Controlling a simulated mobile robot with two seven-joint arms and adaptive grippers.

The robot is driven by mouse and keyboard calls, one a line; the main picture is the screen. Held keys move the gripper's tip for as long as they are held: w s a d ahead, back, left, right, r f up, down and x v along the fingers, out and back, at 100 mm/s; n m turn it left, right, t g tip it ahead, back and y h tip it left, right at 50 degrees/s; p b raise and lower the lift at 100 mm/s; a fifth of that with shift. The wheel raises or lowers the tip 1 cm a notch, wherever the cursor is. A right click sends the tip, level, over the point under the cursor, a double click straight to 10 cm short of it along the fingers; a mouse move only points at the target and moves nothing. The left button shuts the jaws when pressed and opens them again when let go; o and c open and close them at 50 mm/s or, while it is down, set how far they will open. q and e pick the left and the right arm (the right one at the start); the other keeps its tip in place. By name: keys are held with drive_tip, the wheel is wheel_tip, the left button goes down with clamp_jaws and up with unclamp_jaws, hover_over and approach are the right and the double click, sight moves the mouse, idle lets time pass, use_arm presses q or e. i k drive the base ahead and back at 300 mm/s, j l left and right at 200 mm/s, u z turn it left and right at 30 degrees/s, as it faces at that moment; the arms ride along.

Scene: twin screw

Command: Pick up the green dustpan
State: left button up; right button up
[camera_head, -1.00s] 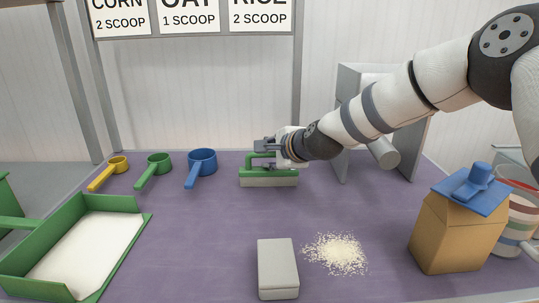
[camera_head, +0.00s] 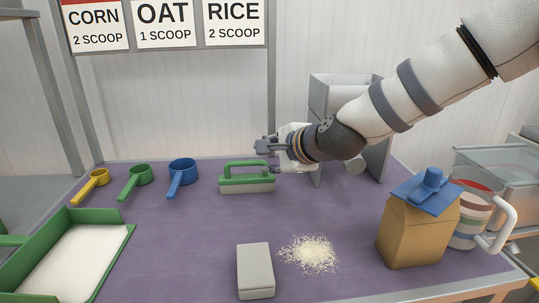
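A green tray-like dustpan (camera_head: 115,243) with raised sides and a pale inner surface lies at the front left of the table. Its left part is cut off by the picture edge. A green-handled brush (camera_head: 246,180) with a pale lower part stands at the table's back middle. My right gripper (camera_head: 264,156) is just above and right of the brush, apart from its handle. Its fingers appear open with nothing between them. My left gripper is not in view.
Yellow (camera_head: 92,183), green (camera_head: 137,178) and blue (camera_head: 182,175) scoops stand at the back left. A grey block (camera_head: 255,270) and spilled grains (camera_head: 312,254) are at the front. A brown bag (camera_head: 418,230) and striped container (camera_head: 468,224) stand right. The purple table's middle is clear.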

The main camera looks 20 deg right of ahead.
sight(68, 259)
drive_tip(key=k+l, duration=0.15)
drive_tip(key=k, duration=0.35)
drive_tip(key=k+l, duration=0.15)
drive_tip(key=k, duration=0.35)
